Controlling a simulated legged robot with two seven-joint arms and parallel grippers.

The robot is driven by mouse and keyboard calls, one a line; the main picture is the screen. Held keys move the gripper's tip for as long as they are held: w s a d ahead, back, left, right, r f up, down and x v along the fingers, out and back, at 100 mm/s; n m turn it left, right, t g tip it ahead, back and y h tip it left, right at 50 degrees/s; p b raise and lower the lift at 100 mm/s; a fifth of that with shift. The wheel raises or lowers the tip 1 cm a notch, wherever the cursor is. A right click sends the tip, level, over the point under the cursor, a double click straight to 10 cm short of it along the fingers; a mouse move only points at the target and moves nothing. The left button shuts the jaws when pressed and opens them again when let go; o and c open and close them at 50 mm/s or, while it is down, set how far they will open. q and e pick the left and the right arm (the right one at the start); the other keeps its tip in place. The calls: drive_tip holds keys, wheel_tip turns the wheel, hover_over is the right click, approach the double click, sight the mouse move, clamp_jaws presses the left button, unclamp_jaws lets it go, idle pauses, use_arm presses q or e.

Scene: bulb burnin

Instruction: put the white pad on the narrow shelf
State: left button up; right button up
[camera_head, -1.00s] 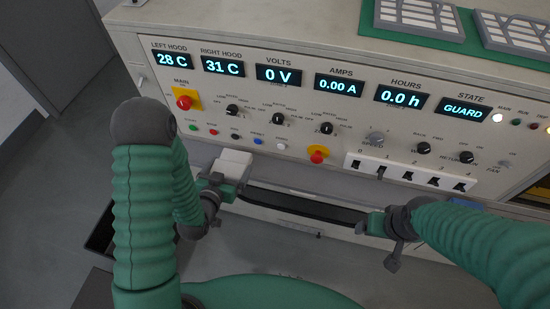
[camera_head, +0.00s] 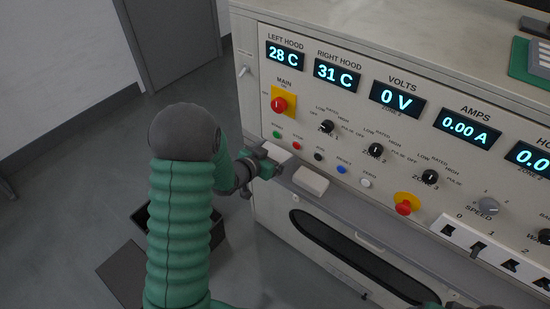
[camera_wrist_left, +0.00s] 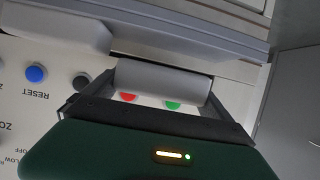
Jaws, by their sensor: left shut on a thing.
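My left gripper (camera_head: 264,166) is at the left end of the grey narrow shelf (camera_head: 345,207) under the control panel. It is shut on a white pad (camera_head: 275,151), partly hidden by the jaws. In the left wrist view the held pad (camera_wrist_left: 163,80) lies between the two dark fingers, close beside the grey shelf (camera_wrist_left: 190,37). Whether it rests on the shelf cannot be told. A second white pad (camera_head: 311,180) sits on the shelf just right of the gripper; it also shows in the left wrist view (camera_wrist_left: 55,25). My right gripper's jaws are out of view.
The panel carries a red main button (camera_head: 280,104), small coloured buttons and several knobs just above the shelf. A red stop button (camera_head: 404,207) stands out further right. A dark oval window (camera_head: 345,255) is below the shelf. Open floor lies left of the cabinet.

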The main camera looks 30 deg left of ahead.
sight(276, 157)
use_arm(q)
drive_tip(key=shift+w+a+f, duration=0.1)
drive_tip(key=shift+w+a, duration=0.2)
drive_tip(key=shift+a, duration=0.1)
drive_tip(key=shift+w+a, duration=0.15)
drive_tip(key=shift+w, duration=0.05)
drive_tip(key=f, duration=0.1)
drive_tip(key=f+b, duration=0.1)
drive_tip(key=f, duration=0.1)
drive_tip(key=shift+d+f+b, duration=0.2)
drive_tip(key=shift+d+b, duration=0.1)
drive_tip(key=shift+b, duration=0.1)
drive_tip(key=shift+a, duration=0.2)
